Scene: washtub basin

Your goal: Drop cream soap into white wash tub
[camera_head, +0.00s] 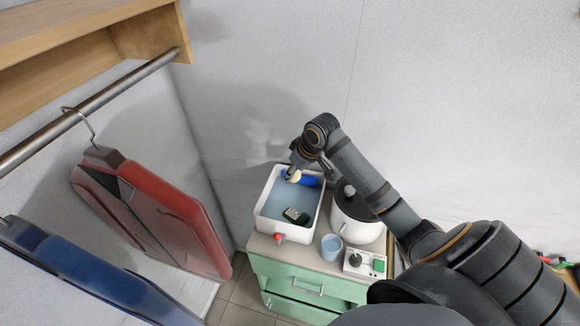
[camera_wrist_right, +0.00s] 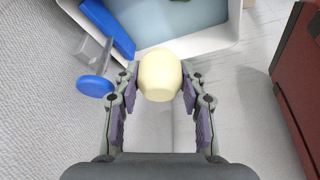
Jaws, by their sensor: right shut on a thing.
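The white wash tub (camera_head: 264,210) stands on the green cabinet and holds pale blue water. Its rim also shows at the top of the right wrist view (camera_wrist_right: 205,46). My right gripper (camera_head: 293,172) is at the far end of the tub in the head view. In the wrist view my right gripper (camera_wrist_right: 160,88) is shut on the cream soap (camera_wrist_right: 160,73), a rounded pale yellow piece between the fingertips. In the head view the soap is small and partly covered by the gripper. Its height over the rim is hard to tell. My left gripper is not in view.
A blue object (camera_head: 309,181) lies at the tub's far end, close to my gripper. A dark green block (camera_head: 296,216) is in the tub. A white pot (camera_head: 356,227) and a light blue cup (camera_head: 331,247) stand to the right. A red garment bag (camera_head: 165,215) hangs left.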

